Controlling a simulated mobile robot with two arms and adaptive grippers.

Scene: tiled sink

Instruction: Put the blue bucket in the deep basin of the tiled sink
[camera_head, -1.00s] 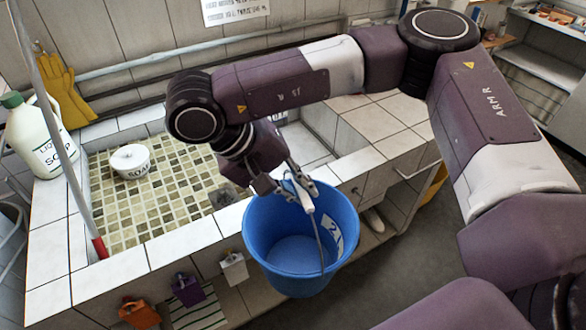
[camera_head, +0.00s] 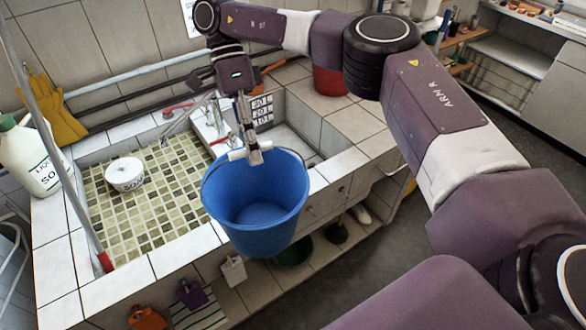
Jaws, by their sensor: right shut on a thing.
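The blue bucket (camera_head: 262,236) hangs upright and looks empty. My right gripper (camera_head: 250,150) is shut on its handle at the white grip, above the far side of the rim. The bucket hangs at the sink's front rim and covers part of it; I cannot tell its exact height above the tiles. The deep basin (camera_head: 312,122) of the tiled sink lies behind and to the right of the bucket, partly hidden by it. The shallow mosaic-floored basin (camera_head: 140,212) lies to the left. My left gripper is not in view.
A white soap tub (camera_head: 125,174) stands in the mosaic basin. A liquid soap bottle (camera_head: 35,160) and yellow gloves (camera_head: 55,115) are at the left. A red-ended pole (camera_head: 104,261) leans at the left. A red container (camera_head: 330,80) stands on the counter behind the deep basin.

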